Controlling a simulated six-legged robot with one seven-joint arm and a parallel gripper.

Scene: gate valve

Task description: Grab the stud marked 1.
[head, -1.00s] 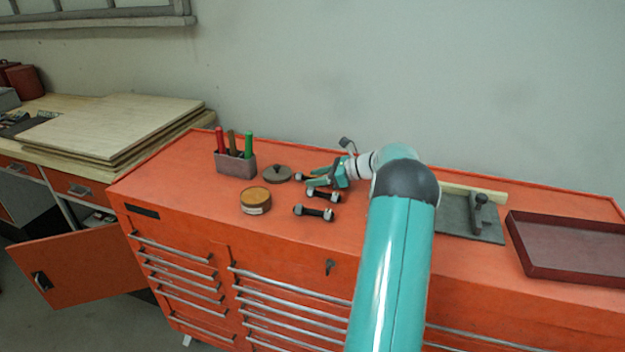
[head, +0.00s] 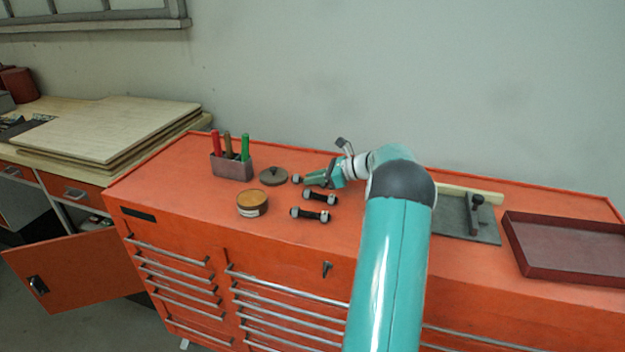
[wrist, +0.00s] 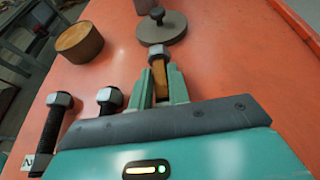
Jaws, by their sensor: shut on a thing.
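Three studs with nuts on their ends lie on the orange cabinet top. My gripper (head: 312,179) is at the farthest one, and only its left nut (head: 297,179) shows clearly in the head view. In the wrist view my gripper (wrist: 161,76) is shut on this stud (wrist: 157,52), with a nut beyond the fingertips and a brownish stretch between the fingers. No mark shows on it. The middle stud (head: 320,197) and the near stud (head: 310,214) lie apart from the gripper. In the wrist view the leftmost stud (wrist: 52,133) bears a white tag that seems to read 2.
A round grey lid with a knob (head: 273,176) sits just beyond the held stud. A round tin (head: 252,204) and a pen holder (head: 232,167) stand to the left. A grey plate (head: 465,221) and a dark red tray (head: 570,248) lie to the right.

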